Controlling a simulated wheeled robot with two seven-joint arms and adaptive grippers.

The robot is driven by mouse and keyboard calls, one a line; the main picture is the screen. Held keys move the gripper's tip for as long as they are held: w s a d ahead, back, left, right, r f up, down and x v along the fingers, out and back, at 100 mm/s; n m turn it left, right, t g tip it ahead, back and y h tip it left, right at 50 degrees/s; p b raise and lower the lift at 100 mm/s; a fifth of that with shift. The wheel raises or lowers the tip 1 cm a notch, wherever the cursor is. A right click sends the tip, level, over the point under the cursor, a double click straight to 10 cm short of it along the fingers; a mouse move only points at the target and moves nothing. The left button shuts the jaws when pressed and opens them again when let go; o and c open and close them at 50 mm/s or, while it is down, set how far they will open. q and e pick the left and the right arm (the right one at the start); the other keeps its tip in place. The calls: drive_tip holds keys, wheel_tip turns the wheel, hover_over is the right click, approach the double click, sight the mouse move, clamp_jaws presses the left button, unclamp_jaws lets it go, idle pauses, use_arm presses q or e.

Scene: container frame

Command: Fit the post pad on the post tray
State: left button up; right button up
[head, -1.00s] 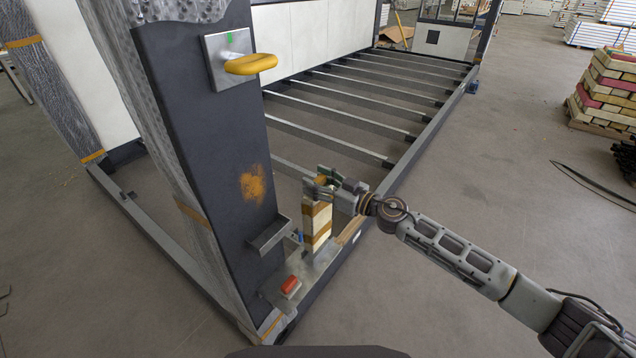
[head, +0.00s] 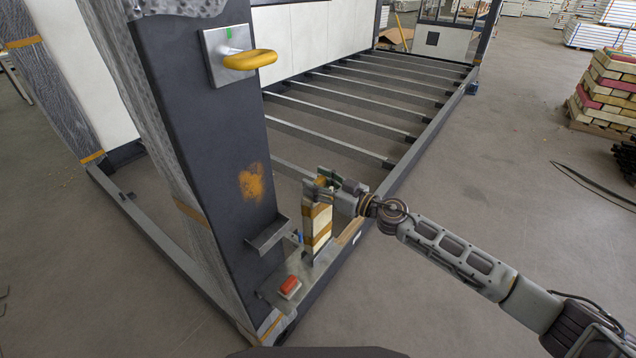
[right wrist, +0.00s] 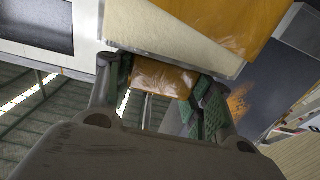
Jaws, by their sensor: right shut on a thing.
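The post pad, a cream block with orange-brown bands (head: 319,228), stands roughly upright beside the dark post (head: 215,140). My right gripper (head: 326,184) is shut on its upper end. In the right wrist view, the green-padded fingers (right wrist: 160,92) close on an orange wrapped part (right wrist: 165,77), with the cream face (right wrist: 175,30) beyond. The post tray appears to be the small grey metal ledge (head: 268,236) on the post, left of the pad and apart from it. The pad's lower end is close to the base plate; contact is unclear. My left gripper is out of view.
A yellow handle (head: 250,60) sticks out from a plate high on the post. A red block (head: 289,286) sits on the metal base plate (head: 310,272) below the ledge. The frame's cross beams (head: 340,150) run behind. Open floor (head: 440,300) lies to the right.

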drive_tip(key=shift+f+b, duration=0.5)
drive_tip(key=shift+f, duration=0.5)
drive_tip(key=shift+f+b, duration=0.45)
drive_tip(key=shift+f, duration=0.8)
idle(0.6)
drive_tip(key=o, duration=1.4)
drive_tip(key=shift+d, duration=0.1)
drive_tip(key=shift+v, duration=5.95)
wheel_tip(320, 180, up, 9)
drive_tip(key=p, duration=0.9)
drive_tip(key=shift+r+p, duration=0.55)
drive_tip(key=shift+p, duration=0.05)
